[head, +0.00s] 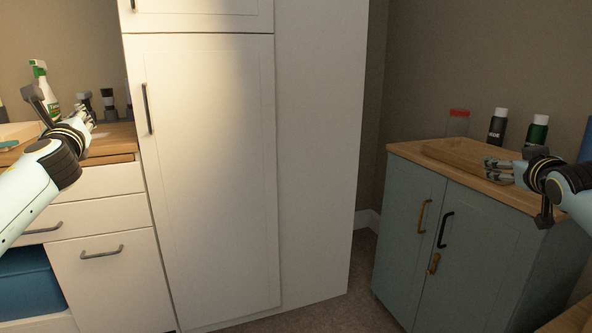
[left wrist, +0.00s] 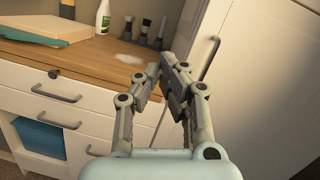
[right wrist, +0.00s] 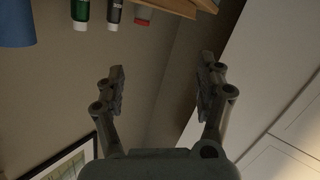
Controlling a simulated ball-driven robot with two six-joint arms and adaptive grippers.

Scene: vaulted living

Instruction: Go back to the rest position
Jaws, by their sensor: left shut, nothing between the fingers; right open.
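My left gripper (head: 84,122) is raised at the left of the head view, in front of the wooden counter. In the left wrist view its fingers (left wrist: 168,75) are closed together with nothing between them. My right gripper (head: 490,170) is at the right of the head view, in front of the wooden top of the blue-grey cabinet. In the right wrist view its fingers (right wrist: 162,85) stand wide apart and the gap is empty.
A tall white cabinet (head: 210,180) stands in the middle. A wooden counter (left wrist: 90,62) with a spray bottle (head: 45,92) is at left. A blue-grey cabinet (head: 408,215) at right bears a wooden tray (head: 440,150) and bottles (head: 497,126). Some floor (head: 352,275) shows between the cabinets.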

